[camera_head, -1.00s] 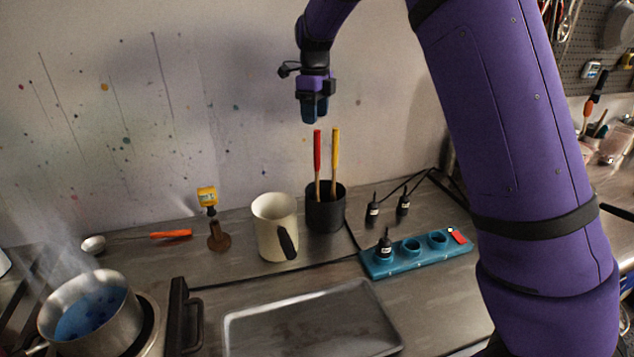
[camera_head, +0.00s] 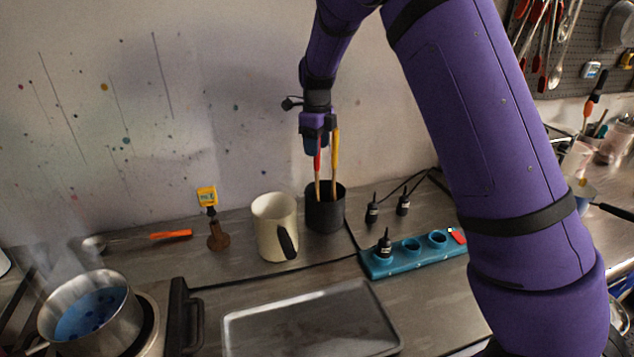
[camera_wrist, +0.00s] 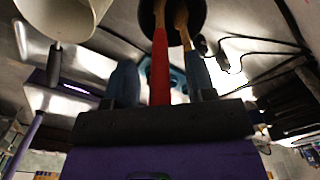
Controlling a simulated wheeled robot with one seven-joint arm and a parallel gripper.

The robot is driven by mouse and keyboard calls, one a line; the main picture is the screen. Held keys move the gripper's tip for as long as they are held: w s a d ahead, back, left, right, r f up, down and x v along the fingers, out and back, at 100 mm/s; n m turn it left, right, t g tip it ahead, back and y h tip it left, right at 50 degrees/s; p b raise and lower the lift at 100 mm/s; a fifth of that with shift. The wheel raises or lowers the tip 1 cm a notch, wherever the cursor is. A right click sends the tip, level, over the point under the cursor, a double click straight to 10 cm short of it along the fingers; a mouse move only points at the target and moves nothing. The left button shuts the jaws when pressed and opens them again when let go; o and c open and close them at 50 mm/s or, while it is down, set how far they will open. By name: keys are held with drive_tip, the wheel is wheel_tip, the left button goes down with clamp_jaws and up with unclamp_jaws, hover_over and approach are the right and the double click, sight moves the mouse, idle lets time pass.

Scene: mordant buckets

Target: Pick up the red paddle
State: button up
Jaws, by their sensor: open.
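The red paddle (camera_head: 318,160) stands upright in a black cup (camera_head: 325,213) beside the yellow paddle (camera_head: 335,162). My gripper (camera_head: 316,146) is above the cup, pointing down, at the top of the red handle. In the wrist view, the red paddle (camera_wrist: 160,68) runs between the two blue fingers of my gripper (camera_wrist: 160,85), which are open around it with gaps on both sides. The yellow paddle's lower part (camera_wrist: 183,25) shows there too, close to the right finger. The black cup (camera_wrist: 200,18) is beyond the fingertips. The paddles' lower ends are hidden inside it.
A cream pitcher (camera_head: 272,226) stands just left of the cup. A teal rack (camera_head: 390,268) with a dark bottle (camera_head: 385,247) is at right, near two more bottles. A metal tray (camera_head: 310,322) lies in front. A steaming pot (camera_head: 128,322) of blue liquid is at far left.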

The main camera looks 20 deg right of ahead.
clamp_jaws()
drive_tip(key=shift+r, duration=0.15)
wheel_tip(320, 180, up, 10)
drive_tip(key=shift+f, duration=0.1)
idle(0.4)
drive_tip(key=shift+r, duration=2.95)
